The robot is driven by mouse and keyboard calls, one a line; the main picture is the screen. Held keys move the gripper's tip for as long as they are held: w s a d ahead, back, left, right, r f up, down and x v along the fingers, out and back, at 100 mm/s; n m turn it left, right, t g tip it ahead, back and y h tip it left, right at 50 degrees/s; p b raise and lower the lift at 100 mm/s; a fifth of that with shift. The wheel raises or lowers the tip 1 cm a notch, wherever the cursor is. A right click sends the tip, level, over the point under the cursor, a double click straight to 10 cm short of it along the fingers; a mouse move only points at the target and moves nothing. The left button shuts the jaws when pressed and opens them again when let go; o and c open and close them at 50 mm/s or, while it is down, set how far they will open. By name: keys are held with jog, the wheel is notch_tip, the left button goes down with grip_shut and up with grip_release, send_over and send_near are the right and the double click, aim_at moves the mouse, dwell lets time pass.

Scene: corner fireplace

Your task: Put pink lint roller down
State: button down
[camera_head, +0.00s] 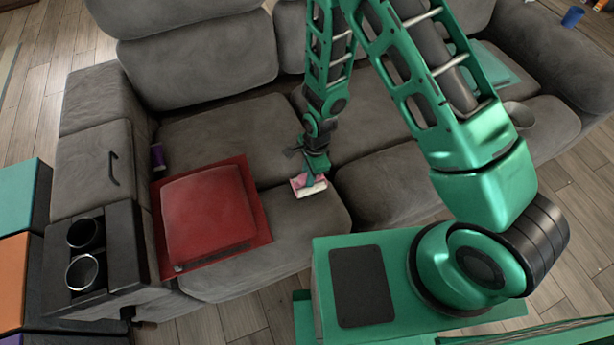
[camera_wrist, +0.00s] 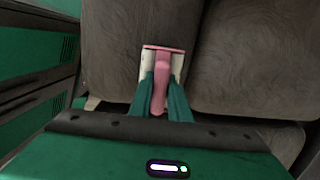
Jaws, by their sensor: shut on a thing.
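The roller end is at or just above the grey cushion. I cannot tell whether it touches the cushion.
A red cushion (camera_head: 211,212) lies on the left seat, with a purple can-like object (camera_head: 158,158) behind it. The left armrest has two cup holders (camera_head: 83,252). A bowl (camera_head: 518,114) and a teal item (camera_head: 492,66) are on the right seat. Bare cushion surrounds the roller.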

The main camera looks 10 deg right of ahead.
jog(key=shift+f, duration=0.35)
jog(key=shift+f, duration=0.1)
jog(key=c, duration=1.7)
grip_release()
jog(key=shift+o, duration=0.2)
jog(key=r, duration=0.4)
jog(key=d+r, duration=0.1)
jog(key=r, duration=0.7)
jog(key=shift+w+d, duration=0.15)
jog(key=shift+w, duration=0.1)
jog(key=shift+r, duration=0.1)
